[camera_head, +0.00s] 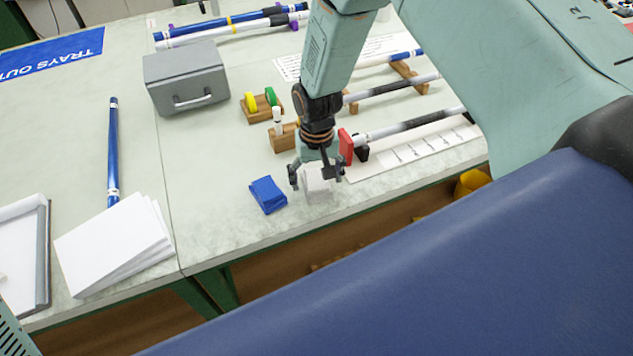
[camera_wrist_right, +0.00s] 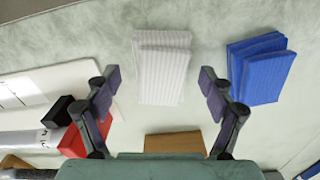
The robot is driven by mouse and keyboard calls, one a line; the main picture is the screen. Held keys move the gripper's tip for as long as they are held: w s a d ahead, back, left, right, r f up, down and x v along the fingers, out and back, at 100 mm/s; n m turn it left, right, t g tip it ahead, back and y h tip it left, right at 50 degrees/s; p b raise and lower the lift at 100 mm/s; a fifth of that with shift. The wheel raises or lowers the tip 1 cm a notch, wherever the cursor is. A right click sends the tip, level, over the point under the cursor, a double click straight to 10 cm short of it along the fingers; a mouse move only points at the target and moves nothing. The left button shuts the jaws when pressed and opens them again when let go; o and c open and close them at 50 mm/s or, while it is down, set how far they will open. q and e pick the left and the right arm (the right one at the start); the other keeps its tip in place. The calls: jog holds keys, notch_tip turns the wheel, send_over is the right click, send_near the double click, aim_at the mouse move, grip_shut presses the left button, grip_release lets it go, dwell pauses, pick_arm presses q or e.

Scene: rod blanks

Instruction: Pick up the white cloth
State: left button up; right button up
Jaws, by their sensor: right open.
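The white cloth (camera_head: 318,183) lies folded on the table near its front edge. In the right wrist view the white cloth (camera_wrist_right: 162,68) shows whole, with ribbed layers, ahead of and between the open fingers. My right gripper (camera_head: 316,176) is open above the cloth and hides part of it in the head view. Its fingers also show in the right wrist view (camera_wrist_right: 160,85), with nothing between them touching. A folded blue cloth (camera_head: 268,195) lies just left of the white one in the head view; it is at the right in the wrist view (camera_wrist_right: 262,68). My left gripper does not show.
A red block (camera_head: 345,146) and rods on wooden rests (camera_head: 392,88) stand close to the right of my gripper. A grey box (camera_head: 186,78), a blue rod (camera_head: 113,150) and white sheets (camera_head: 115,245) lie to the left. The table between the sheets and blue cloth is clear.

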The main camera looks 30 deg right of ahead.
aim_at(316, 178)
jog(key=shift+s+a+r, duration=0.1)
jog(key=shift+a+r, duration=0.05)
jog(key=shift+a, duration=0.05)
jog(key=c, duration=0.6)
jog(key=shift+d, duration=0.1)
jog(key=c, duration=0.7)
jog(key=shift+o, duration=0.2)
notch_tip(316, 178, up, 10)
jog(key=shift+p, duration=0.3)
